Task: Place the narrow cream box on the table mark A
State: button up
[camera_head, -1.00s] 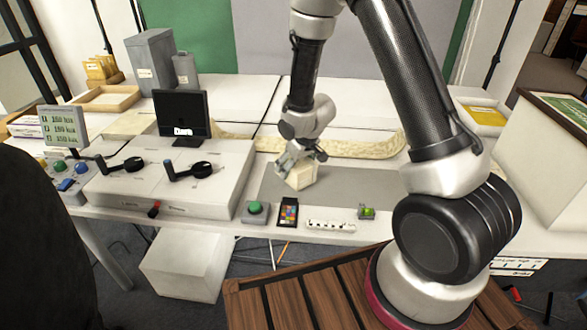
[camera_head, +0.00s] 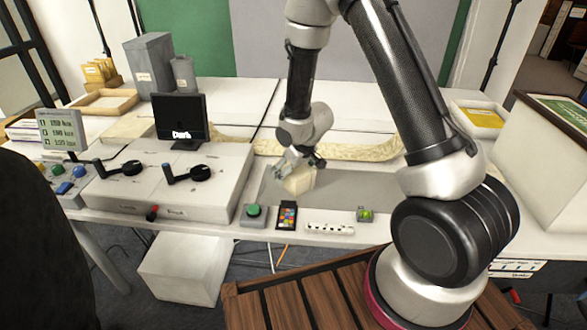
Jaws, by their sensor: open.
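The narrow cream box (camera_head: 300,181) stands on the grey mat (camera_head: 355,192) near its left end. It is small and looks a little turned. My gripper (camera_head: 290,166) is right at the box, coming down from behind and above it. The fingers are partly hidden by the box and blurred in with it, so I cannot tell whether they touch it. The gripper is open. I cannot make out table mark A in this view.
A console with two black levers (camera_head: 190,172) and a small monitor (camera_head: 181,117) stands left of the mat. A green button (camera_head: 253,210), a colour card (camera_head: 287,217) and a white strip (camera_head: 330,229) line the front edge. The mat's right part is clear.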

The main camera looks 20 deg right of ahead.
jog(key=v, duration=1.2)
jog(key=shift+r, duration=0.1)
jog(key=s+d+r+m+t+h, duration=0.1)
jog(key=s+d+r+m+h, duration=0.35)
jog(key=d+r, duration=0.95)
jog(key=s+r+y, duration=0.1)
jog(key=s+r, duration=0.3)
jog(key=s, duration=0.6)
jog(key=s+r+y, duration=0.1)
jog(key=s+r, duration=0.3)
jog(key=s, duration=0.6)
jog(key=shift+s+a+g+y, duration=0.35)
jog(key=shift+g, duration=0.05)
jog(key=shift+r, duration=0.15)
